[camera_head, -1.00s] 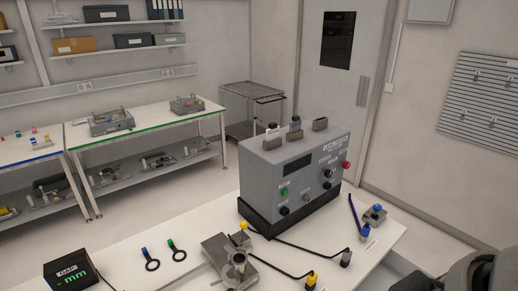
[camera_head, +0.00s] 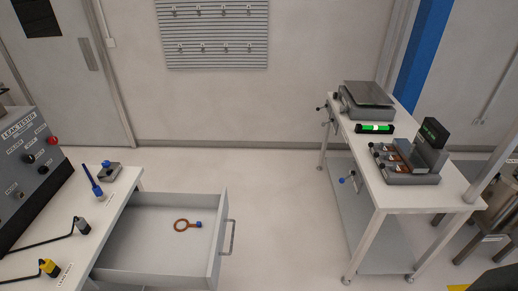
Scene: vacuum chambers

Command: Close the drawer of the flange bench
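The drawer (camera_head: 140,274) stands pulled out from the right end of a white bench (camera_head: 103,205) at the lower left of the head view. Its front panel (camera_head: 217,252) faces right and carries a grey bar handle (camera_head: 231,238). Neither of my grippers shows in the head view. I cannot tell from a label whether this bench is the flange bench.
A leak tester (camera_head: 30,165) stands on the bench at the left. A white wheeled cart (camera_head: 375,185) with instruments stands at the right. The floor (camera_head: 285,225) between drawer and cart is clear. A slatted panel (camera_head: 214,38) hangs on the back wall.

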